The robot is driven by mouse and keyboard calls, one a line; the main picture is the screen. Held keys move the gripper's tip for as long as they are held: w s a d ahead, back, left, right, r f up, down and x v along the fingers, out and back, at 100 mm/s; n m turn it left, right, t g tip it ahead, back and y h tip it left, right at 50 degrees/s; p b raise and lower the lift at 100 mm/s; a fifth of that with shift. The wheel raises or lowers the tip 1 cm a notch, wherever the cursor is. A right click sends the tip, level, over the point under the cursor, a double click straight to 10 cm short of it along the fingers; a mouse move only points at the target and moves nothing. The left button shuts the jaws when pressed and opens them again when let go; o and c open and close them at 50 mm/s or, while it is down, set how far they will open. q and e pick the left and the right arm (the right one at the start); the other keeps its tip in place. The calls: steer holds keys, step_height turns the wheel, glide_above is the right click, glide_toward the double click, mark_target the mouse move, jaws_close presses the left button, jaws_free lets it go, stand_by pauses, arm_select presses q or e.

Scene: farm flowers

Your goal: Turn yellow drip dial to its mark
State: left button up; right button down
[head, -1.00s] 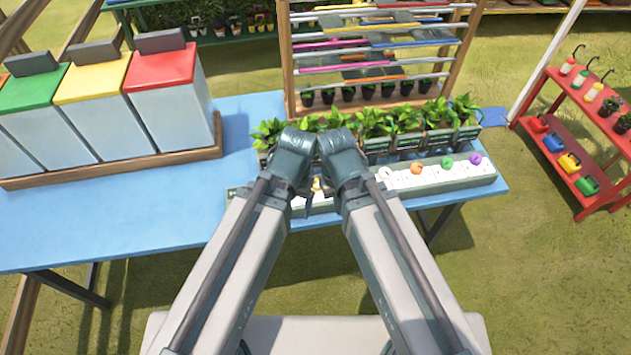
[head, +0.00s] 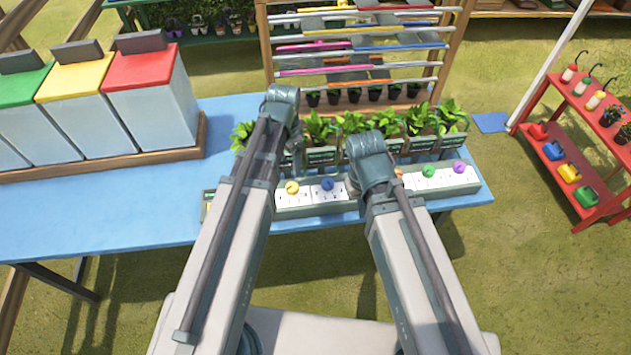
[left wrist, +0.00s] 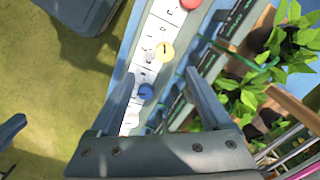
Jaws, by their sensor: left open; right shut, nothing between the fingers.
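The yellow dial (head: 292,187) sits on a white panel of the long grey control strip (head: 314,209), on the blue table's front side. In the left wrist view the yellow dial (left wrist: 165,50) shows a dark pointer line; its mark is too small to tell. My left gripper (left wrist: 160,77) is open and empty above the strip. The yellow dial lies just beyond its fingertips, and the blue dial (left wrist: 145,92) shows between its fingers.
A red dial (left wrist: 190,3) neighbours the yellow one; green (head: 428,171) and purple (head: 459,167) dials are further right. Potted plants (head: 425,118) stand close behind the strip. Lidded bins (head: 150,100) stand at the left. The table front left is clear.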

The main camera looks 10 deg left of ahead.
mark_target(292, 186)
arm_select(q)
steer(key=shift+w+m, duration=0.4)
steer(key=shift+w, duration=0.25)
arm_select(e)
steer(key=shift+d, duration=0.5)
arm_select(q)
step_height(292, 186, down, 14)
steer(key=b, duration=1.4)
steer(key=shift+w+a+r, duration=0.1)
steer(key=shift+a, duration=0.05)
arm_select(e)
step_height(292, 186, down, 14)
steer(key=shift+r, duration=0.15)
arm_select(q)
jaws_close()
